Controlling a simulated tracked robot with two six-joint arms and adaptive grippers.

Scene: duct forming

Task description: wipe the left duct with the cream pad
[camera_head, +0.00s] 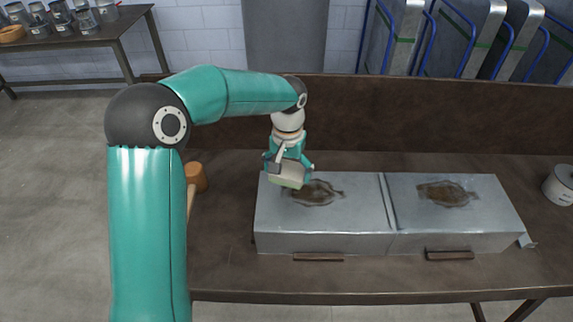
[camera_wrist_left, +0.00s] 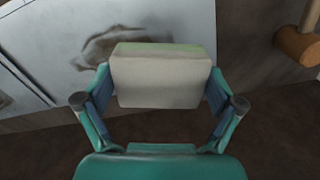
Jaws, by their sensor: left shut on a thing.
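The left duct (camera_head: 288,222) is a grey metal box on the brown bench, with a dark brown stain (camera_head: 318,193) on its top. The stain also shows in the left wrist view (camera_wrist_left: 98,46), partly hidden by the pad. My left gripper (camera_head: 289,170) is over the left part of this duct, shut on the cream pad (camera_head: 287,178). In the left wrist view the pad (camera_wrist_left: 162,80) sits between both fingers. It is at the stain's left edge in the head view; I cannot tell whether it touches the duct. My right gripper is not in view.
The right duct (camera_head: 480,225) adjoins the left one and has its own stain (camera_head: 446,194). A wooden mallet (camera_head: 196,178) lies left of the ducts. A white can (camera_head: 559,186) stands at the far right. The bench (camera_head: 230,275) is clear in front.

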